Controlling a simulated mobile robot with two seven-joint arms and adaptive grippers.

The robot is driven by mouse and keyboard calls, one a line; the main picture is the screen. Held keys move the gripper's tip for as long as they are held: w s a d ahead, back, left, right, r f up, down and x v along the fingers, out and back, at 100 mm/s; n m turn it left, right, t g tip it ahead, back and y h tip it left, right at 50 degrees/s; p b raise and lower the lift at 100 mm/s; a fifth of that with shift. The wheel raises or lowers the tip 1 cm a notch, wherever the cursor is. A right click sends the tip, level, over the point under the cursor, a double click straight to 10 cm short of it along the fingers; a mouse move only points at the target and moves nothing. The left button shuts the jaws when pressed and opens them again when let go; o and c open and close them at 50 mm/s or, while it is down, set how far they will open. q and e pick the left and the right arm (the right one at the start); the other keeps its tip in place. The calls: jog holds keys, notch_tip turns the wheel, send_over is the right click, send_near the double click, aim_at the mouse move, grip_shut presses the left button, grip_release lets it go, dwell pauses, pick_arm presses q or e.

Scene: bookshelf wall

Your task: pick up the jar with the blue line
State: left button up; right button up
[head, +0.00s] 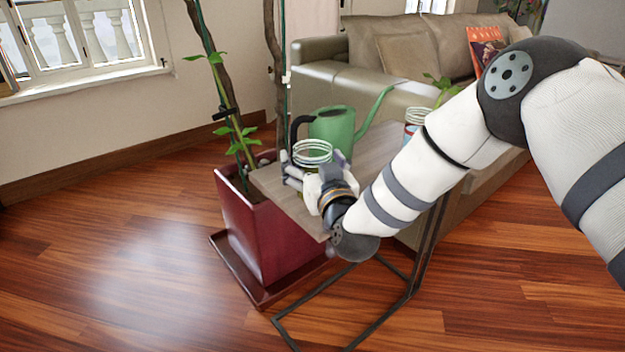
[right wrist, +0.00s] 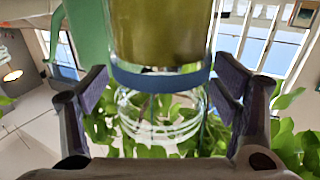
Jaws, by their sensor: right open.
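The jar with the blue line (head: 313,151) stands on the small side table (head: 372,158). In the head view its clear ringed glass top shows above my right gripper (head: 313,175), which hides much of its body. In the right wrist view the jar (right wrist: 160,35) has olive-green contents, a blue band and clear glass rings. There the right gripper (right wrist: 165,82) is open, with one finger on each side of the jar around the blue band. Visible gaps separate the fingers from the glass. My left gripper is not in view.
A green watering can (head: 333,128) stands just behind the jar. A second jar (head: 415,118) with red and blue colours is farther right. A dark red planter (head: 258,232) is left of the table; a sofa (head: 355,75) is behind. Floor at left is clear.

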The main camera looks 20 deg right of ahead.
jog(key=c, duration=1.2)
jog(key=shift+c, duration=0.2)
